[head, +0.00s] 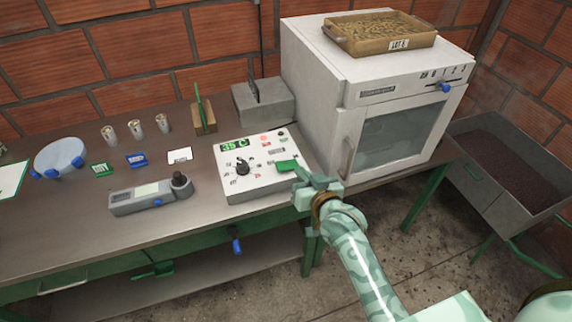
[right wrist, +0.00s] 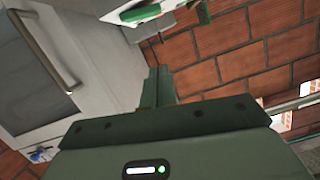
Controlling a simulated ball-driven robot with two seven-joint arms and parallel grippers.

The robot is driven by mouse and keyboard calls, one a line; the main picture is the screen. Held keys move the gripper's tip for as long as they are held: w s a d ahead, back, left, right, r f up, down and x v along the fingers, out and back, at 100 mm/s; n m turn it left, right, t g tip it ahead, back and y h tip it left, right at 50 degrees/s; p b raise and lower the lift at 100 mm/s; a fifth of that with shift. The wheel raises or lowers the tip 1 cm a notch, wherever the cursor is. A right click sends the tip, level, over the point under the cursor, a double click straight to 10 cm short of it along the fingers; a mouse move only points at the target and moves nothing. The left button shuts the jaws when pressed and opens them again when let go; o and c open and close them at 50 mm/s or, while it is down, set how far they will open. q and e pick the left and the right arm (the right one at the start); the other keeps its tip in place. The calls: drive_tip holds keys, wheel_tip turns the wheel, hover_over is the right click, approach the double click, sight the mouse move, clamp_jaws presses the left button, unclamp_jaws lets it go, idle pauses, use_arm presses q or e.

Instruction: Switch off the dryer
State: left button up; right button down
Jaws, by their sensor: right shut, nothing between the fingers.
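The dryer (head: 325,95) is a white cabinet with a glass door, a vertical handle and a blue knob (head: 444,87) at its upper right. To its left on the bench is a white control box (head: 262,182) with a green lit display (head: 235,146), a black dial (head: 242,168) and a green switch-like piece (head: 287,166). My right gripper (head: 302,178) is shut and empty at the box's right edge, close beside the green piece; contact cannot be told. In the right wrist view its closed fingers (right wrist: 158,85) point toward the box (right wrist: 140,8). My left gripper is not in view.
A wooden tray (head: 382,48) marked as a lot sits on the dryer. A grey device (head: 150,196), small cups (head: 135,130) and a round dish (head: 60,157) stand on the bench (head: 95,215). A metal bin (head: 480,185) of dark material is at right.

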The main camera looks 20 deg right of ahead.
drive_tip(key=b, duration=0.3)
hover_over(288, 166)
drive_tip(key=s, duration=0.2)
drive_tip(key=f, duration=0.2)
drive_tip(key=shift+w+a+f, duration=0.2)
drive_tip(key=shift+a+f, duration=0.05)
drive_tip(key=shift+f, duration=0.1)
drive_tip(key=f, duration=0.1)
drive_tip(key=f+b, duration=0.1)
drive_tip(key=shift+a+f, duration=0.25)
drive_tip(key=shift+f, duration=0.05)
drive_tip(key=shift+a+f, duration=0.1)
drive_tip(key=shift+f, duration=0.45)
